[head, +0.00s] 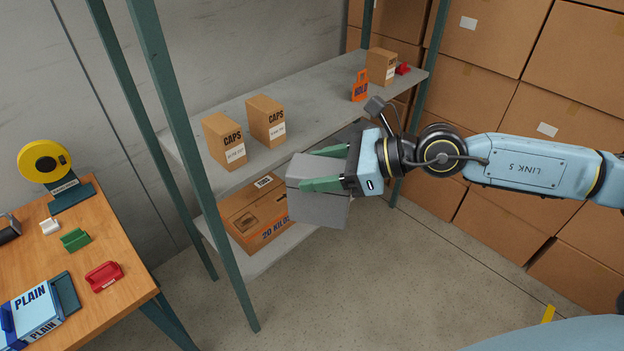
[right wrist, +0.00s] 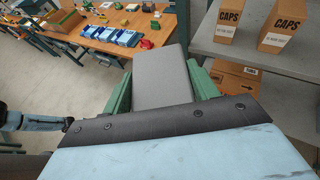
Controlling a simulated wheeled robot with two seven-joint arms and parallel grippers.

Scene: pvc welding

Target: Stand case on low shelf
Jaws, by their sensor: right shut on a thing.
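A plain grey case (head: 318,189) is held in my right gripper (head: 322,168), whose green fingers are shut on its two sides. It hangs in the air in front of the shelf unit, slightly tilted. The case (right wrist: 161,76) also shows in the right wrist view between the two fingers (right wrist: 160,85). The low shelf (head: 262,255) is the grey lower board of the shelf unit; the held case and my right gripper hide part of it. My left gripper is not in view; in the right wrist view only part of another arm shows at the left edge.
A cardboard box (head: 256,215) marked "20 kilo" sits on the low shelf. The upper shelf (head: 300,95) holds two CAPS boxes (head: 225,141), an orange "hold" tag (head: 360,87) and another carton (head: 381,67). Green posts (head: 190,150) frame the unit. A wooden table (head: 130,265) stands left.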

